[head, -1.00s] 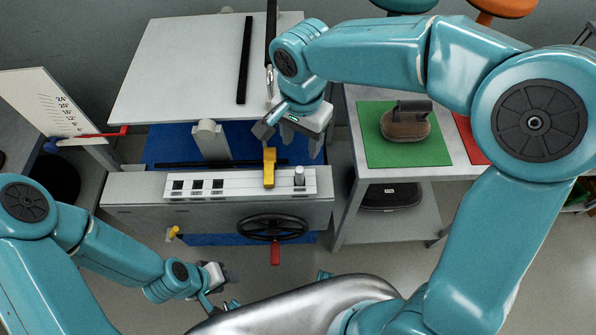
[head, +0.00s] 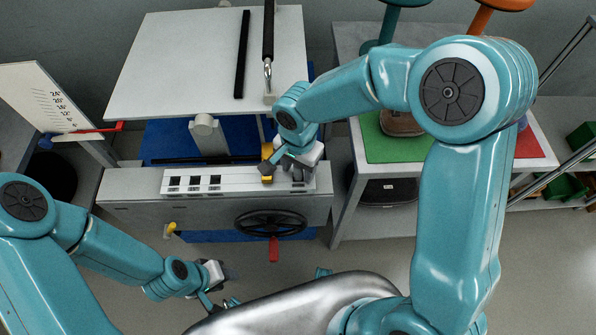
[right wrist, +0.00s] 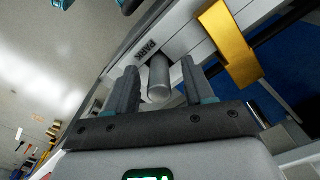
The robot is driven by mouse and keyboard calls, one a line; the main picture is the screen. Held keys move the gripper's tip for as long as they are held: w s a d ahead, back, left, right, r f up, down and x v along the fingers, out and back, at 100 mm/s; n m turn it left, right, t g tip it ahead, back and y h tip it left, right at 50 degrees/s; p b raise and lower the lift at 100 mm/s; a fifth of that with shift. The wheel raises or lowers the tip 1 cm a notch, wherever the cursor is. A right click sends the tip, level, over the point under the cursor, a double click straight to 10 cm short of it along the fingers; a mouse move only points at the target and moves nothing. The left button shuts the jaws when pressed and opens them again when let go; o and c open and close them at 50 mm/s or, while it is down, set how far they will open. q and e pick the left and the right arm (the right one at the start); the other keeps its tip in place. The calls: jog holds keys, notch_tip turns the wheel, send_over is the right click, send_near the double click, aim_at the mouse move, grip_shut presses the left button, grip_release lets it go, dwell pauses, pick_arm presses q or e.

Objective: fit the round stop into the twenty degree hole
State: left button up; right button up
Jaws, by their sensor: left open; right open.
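The round stop (right wrist: 159,80) is a grey cylinder standing at the spot marked PARK on the pale rail (head: 240,184). In the right wrist view it sits between the two fingers of my open right gripper (right wrist: 158,70), with a gap showing on at least the right side. In the head view my right gripper (head: 286,174) is at the rail's right end and hides the stop. Several dark square openings (head: 194,181) line the rail's left part; their labels are too small to read. My left gripper (head: 226,286) is open and empty, low in front of the bench.
A yellow block (head: 267,154) stands on the rail just left of my right gripper; it is large in the right wrist view (right wrist: 229,44). A black handwheel (head: 270,224) is on the front. A scale board (head: 62,105) with red pointer stands left. A green mat (head: 390,148) lies right.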

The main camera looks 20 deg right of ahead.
grip_shut()
jog(key=shift+r, duration=0.15)
